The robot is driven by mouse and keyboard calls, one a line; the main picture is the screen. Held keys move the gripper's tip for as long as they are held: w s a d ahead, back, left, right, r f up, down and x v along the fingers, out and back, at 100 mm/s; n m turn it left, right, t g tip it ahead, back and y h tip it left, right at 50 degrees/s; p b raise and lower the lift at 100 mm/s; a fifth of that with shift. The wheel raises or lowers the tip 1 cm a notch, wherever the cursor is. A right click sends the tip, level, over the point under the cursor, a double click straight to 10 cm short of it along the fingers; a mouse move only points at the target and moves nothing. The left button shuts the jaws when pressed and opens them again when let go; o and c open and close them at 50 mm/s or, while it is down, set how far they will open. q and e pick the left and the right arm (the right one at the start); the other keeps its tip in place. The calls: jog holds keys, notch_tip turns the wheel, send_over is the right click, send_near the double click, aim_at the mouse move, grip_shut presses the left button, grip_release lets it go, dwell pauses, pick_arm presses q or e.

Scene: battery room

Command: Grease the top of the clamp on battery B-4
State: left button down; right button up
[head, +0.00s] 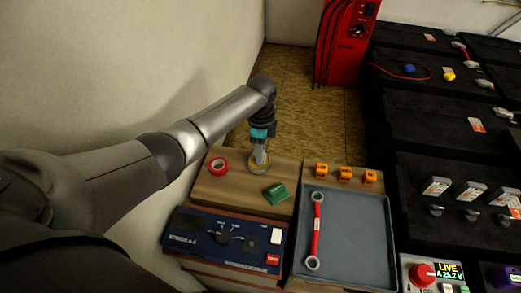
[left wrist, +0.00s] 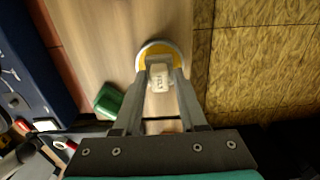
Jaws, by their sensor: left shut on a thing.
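My left gripper (head: 260,156) points down over the wooden bench top, at a round pot of yellow grease (head: 258,168). In the left wrist view the gripper (left wrist: 162,75) is shut on a small pale block-shaped piece (left wrist: 159,77), perhaps the handle of a grease brush. The pot (left wrist: 147,52) lies directly beneath it, with a grey rim. The lower end of the held piece is hidden, so I cannot tell whether it touches the grease. Black batteries (head: 422,122) with tagged grey clamps (head: 471,190) stand at the right. I cannot read which is B-4.
Red tape (head: 218,166) and a green block (head: 276,193) lie beside the pot. A grey tray (head: 346,241) holds a red-handled wrench (head: 315,232). Orange pieces (head: 345,174) stand behind the tray. A blue instrument (head: 225,240) is in front. A red cabinet (head: 346,45) stands behind.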

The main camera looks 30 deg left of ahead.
pick_arm(q)
jog(key=shift+f, duration=0.45)
pick_arm(e)
jog(key=shift+f, duration=0.2)
pick_arm(q)
jog(key=shift+s+d+f, duration=0.1)
jog(key=shift+s+f, duration=0.05)
pick_arm(e)
jog(key=shift+w+d+r, duration=0.1)
jog(key=shift+d+r, duration=0.1)
jog(key=shift+d, duration=0.05)
dwell(1.4)
